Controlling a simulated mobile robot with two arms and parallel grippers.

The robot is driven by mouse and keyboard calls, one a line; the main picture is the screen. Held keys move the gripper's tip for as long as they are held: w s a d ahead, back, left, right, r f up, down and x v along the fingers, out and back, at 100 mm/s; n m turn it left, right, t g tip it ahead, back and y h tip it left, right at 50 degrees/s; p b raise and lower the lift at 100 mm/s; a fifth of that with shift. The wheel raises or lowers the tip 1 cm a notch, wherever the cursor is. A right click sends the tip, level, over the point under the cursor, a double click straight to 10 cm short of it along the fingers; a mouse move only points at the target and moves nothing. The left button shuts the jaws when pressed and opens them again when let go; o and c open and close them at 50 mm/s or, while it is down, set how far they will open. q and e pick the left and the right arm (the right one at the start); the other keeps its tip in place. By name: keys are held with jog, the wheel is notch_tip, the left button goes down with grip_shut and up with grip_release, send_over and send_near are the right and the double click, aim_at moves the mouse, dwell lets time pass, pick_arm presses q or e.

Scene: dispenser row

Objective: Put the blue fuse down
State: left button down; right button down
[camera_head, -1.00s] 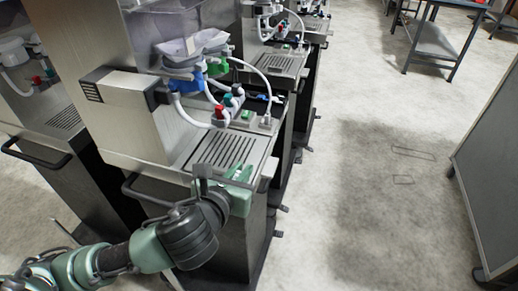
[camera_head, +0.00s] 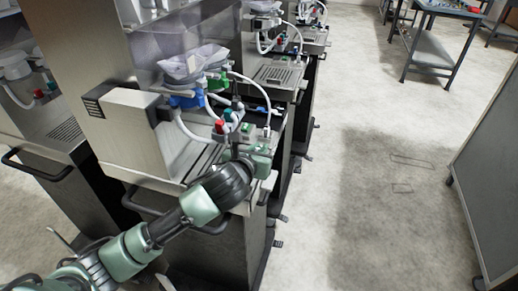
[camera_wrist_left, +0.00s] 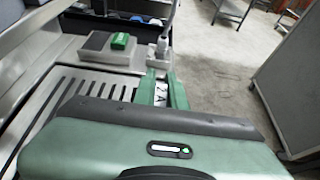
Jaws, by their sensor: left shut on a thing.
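My left gripper (camera_head: 262,153) is at the front right of the nearest dispenser's ledge, beside the slotted drip tray (camera_head: 196,165). In the left wrist view its two green fingers (camera_wrist_left: 164,91) are shut on a small fuse (camera_wrist_left: 160,94). The fuse shows a white face with dark marks that look like "2 A". No blue shows on it, and its lower part is hidden by the gripper. I cannot tell whether it touches the ledge. My right gripper is in neither view.
A grey box with a green switch (camera_wrist_left: 119,41) and a white plug with a cable (camera_wrist_left: 162,47) stand just beyond the fingers. A dark recess with blue items lies behind. Open floor (camera_head: 360,180) lies right.

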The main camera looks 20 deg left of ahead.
pick_arm(q)
jog(key=shift+s, duration=0.1)
jog(key=c, duration=1.5)
grip_release()
jog(key=shift+f, duration=0.1)
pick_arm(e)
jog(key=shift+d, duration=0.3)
pick_arm(q)
jog(key=v, duration=1.1)
jog(key=shift+s+r, duration=0.25)
jog(key=shift+s, duration=0.25)
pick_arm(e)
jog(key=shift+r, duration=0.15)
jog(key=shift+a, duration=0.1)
